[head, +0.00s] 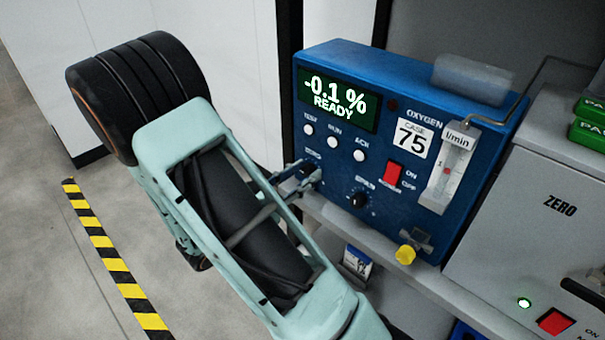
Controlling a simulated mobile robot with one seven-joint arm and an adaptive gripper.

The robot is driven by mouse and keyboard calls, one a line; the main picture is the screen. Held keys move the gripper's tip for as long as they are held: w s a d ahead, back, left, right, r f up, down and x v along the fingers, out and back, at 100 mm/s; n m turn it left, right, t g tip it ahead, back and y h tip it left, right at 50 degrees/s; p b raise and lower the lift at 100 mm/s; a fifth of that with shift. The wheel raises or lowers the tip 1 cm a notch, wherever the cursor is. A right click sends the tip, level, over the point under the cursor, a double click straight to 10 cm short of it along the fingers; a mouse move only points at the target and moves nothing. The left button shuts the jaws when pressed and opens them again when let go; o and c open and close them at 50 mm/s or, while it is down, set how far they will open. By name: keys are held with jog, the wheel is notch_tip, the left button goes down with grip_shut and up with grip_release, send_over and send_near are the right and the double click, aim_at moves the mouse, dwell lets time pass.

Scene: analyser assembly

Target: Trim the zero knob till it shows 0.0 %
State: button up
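The blue oxygen analyser (440,110) stands on a grey shelf. Its green display (336,98) reads -0.1 % and READY. My gripper (310,174) comes from the left, with its fingertips at the left dial position low on the panel. A small dark knob there is mostly hidden by the fingers, and its small label is too blurred to read. I cannot tell whether the fingers are closed on it. A second black knob (358,200) to the right is clear of my gripper.
Three white buttons (334,142), a red switch (393,173) and a flowmeter (449,170) are on the panel. A yellow cap (405,254) sticks out below. A grey box marked ZERO (560,235) stands right. Striped floor tape (110,260) lies left.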

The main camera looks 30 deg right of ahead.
grip_shut()
jog(key=shift+m+b, duration=0.5)
jog(key=shift+m, duration=0.8)
jog(key=shift+o, duration=1.9)
grip_release()
jog(key=v, duration=1.2)
